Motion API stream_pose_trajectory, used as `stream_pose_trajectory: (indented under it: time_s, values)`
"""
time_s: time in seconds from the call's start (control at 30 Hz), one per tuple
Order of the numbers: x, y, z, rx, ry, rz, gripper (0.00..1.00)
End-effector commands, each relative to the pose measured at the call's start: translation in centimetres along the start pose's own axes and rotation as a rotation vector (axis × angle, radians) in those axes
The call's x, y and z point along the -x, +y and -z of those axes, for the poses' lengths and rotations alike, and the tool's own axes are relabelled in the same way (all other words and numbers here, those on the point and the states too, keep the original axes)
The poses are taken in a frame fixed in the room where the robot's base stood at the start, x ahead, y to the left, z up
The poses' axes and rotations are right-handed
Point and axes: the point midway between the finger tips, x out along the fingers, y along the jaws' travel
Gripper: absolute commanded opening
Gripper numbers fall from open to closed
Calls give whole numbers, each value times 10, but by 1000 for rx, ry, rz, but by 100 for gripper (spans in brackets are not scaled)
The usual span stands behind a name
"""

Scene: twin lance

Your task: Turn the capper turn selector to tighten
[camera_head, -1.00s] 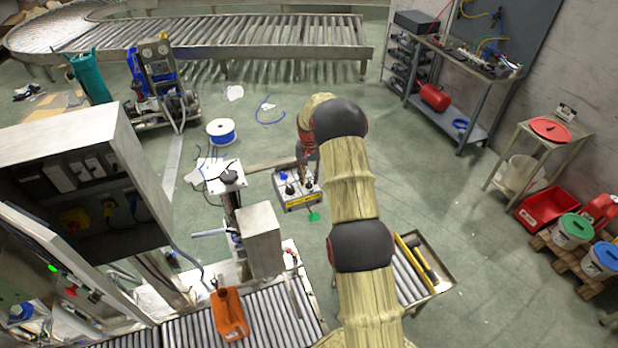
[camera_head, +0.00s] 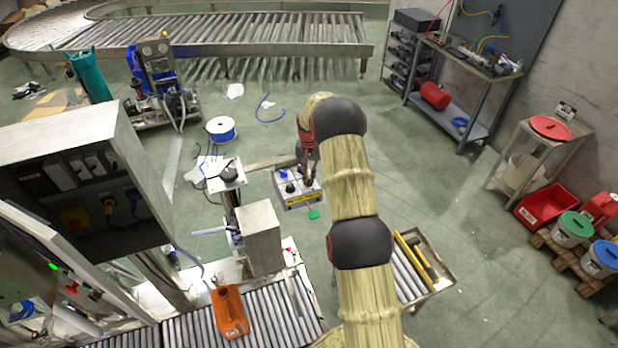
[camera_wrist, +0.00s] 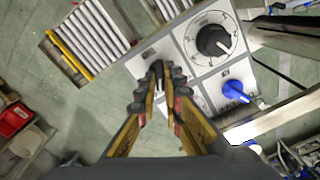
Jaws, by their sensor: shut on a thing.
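A grey-white control box (camera_head: 300,198) with a yellow front strip stands beyond the conveyor. In the wrist view its panel (camera_wrist: 185,72) carries a large black dial (camera_wrist: 214,40) with a white pointer and a blue selector knob (camera_wrist: 237,91). My gripper (camera_wrist: 158,78) is over the panel, left of both knobs, with its fingertips close together. It is shut on a small dark selector (camera_wrist: 158,72), mostly hidden between the fingertips, so its setting cannot be read. In the head view my gripper (camera_head: 308,172) reaches down to the right side of the box.
The blue knob and black dial sit close to the right of my fingers. A roller cart (camera_head: 415,275) with a yellow edge stands to the right of my arm. An orange container (camera_head: 229,312) lies on the near conveyor. Open green floor (camera_head: 420,190) lies to the right.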

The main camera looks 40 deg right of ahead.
Motion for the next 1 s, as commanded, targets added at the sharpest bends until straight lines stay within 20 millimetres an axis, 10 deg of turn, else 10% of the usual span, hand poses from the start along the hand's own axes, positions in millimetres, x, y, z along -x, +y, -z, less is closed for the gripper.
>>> stream_pose_trajectory:
  time_s: [1.0]
  values:
    - [-3, -2, 0, 478, 3, 0, 0]
